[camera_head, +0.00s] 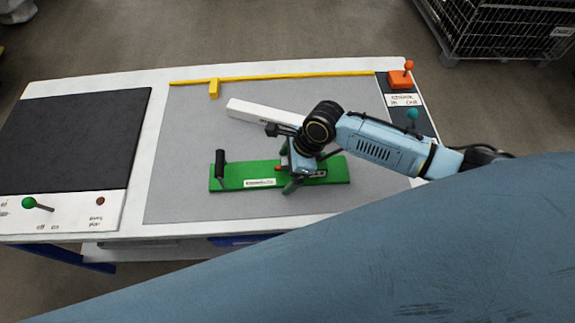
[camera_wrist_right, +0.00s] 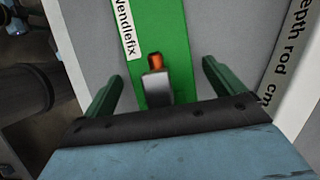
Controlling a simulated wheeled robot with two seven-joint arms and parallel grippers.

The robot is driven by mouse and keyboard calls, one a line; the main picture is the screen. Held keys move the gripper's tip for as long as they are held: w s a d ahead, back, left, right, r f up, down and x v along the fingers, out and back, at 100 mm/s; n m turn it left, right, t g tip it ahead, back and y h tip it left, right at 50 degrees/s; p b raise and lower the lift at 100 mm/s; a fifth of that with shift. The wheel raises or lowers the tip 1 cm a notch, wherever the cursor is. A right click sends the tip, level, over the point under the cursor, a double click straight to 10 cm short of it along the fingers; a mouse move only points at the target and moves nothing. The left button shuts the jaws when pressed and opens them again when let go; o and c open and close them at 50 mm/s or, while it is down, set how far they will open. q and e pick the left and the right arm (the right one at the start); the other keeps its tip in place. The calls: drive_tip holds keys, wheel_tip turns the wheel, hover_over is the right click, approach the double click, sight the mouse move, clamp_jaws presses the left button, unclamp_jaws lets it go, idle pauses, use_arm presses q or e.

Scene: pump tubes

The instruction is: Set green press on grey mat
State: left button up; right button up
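The green press (camera_head: 235,183) is a long green plate with a white label and a black upright handle at its left end. It appears to lie flat on the grey mat (camera_head: 185,130), near the mat's front edge. My right gripper (camera_head: 288,184) is over the middle of the press, pointing down. In the right wrist view, its two dark green fingers (camera_wrist_right: 160,85) are spread apart. A small grey post with an orange tip (camera_wrist_right: 155,75) shows between them, apart from both fingers. Part of the press is hidden behind my right gripper. My left gripper is not in view.
A white depth rod (camera_head: 250,112) lies behind the press, partly hidden by my right arm. A yellow rail (camera_head: 290,76) runs along the mat's back edge. A dark panel (camera_head: 70,135) is at left. An orange lever box (camera_head: 401,78) is at back right. The mat's left part is clear.

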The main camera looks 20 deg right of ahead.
drive_tip(key=p+v, duration=0.3)
drive_tip(key=v, duration=0.9)
drive_tip(key=shift+r, duration=0.1)
